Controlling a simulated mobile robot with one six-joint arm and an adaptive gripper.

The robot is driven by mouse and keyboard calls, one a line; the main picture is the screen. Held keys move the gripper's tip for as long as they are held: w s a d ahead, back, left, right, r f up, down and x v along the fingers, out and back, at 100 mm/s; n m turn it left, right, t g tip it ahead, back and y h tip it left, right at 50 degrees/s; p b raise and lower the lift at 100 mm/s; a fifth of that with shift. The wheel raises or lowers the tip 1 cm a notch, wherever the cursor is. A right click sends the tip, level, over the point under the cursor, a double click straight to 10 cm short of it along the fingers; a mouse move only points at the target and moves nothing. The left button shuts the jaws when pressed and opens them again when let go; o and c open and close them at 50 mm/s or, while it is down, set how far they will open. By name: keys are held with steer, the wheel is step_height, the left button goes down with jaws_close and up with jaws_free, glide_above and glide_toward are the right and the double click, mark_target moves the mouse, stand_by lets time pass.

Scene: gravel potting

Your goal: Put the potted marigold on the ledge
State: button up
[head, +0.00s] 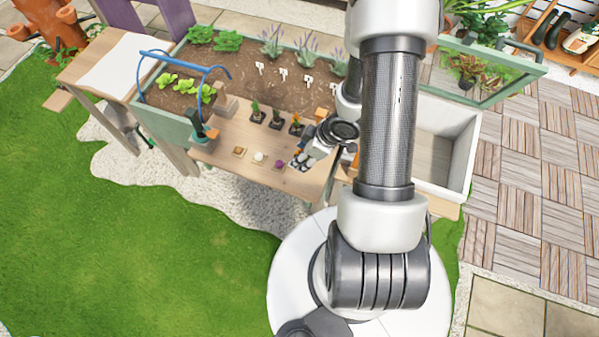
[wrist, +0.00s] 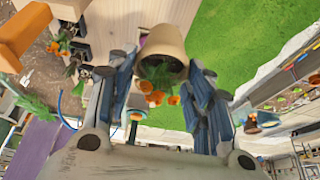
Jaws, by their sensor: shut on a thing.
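In the wrist view, the potted marigold shows as a beige pot (wrist: 163,45) with green leaves and orange blooms that point toward the camera. My gripper (wrist: 160,72) has its blue-grey fingers on both sides of the pot's rim and is shut on it. In the head view, my gripper (head: 308,150) is small and partly hidden by my arm, above the right part of a wooden work surface (head: 225,135). The held pot is hard to make out there. I cannot tell which surface is the ledge.
Seedlings in dark pots (head: 275,120) stand in a row along the back of the work surface. Small trays (head: 240,152) lie in front of them. A green planter (head: 165,125) with plants and a blue hoop (head: 185,68) stands behind. A white-walled bin (head: 458,160) is on the right.

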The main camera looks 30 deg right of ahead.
step_height(320, 180, down, 11)
steer(key=b, duration=0.4)
steer(key=shift+f, duration=0.1)
steer(key=o, duration=1.1)
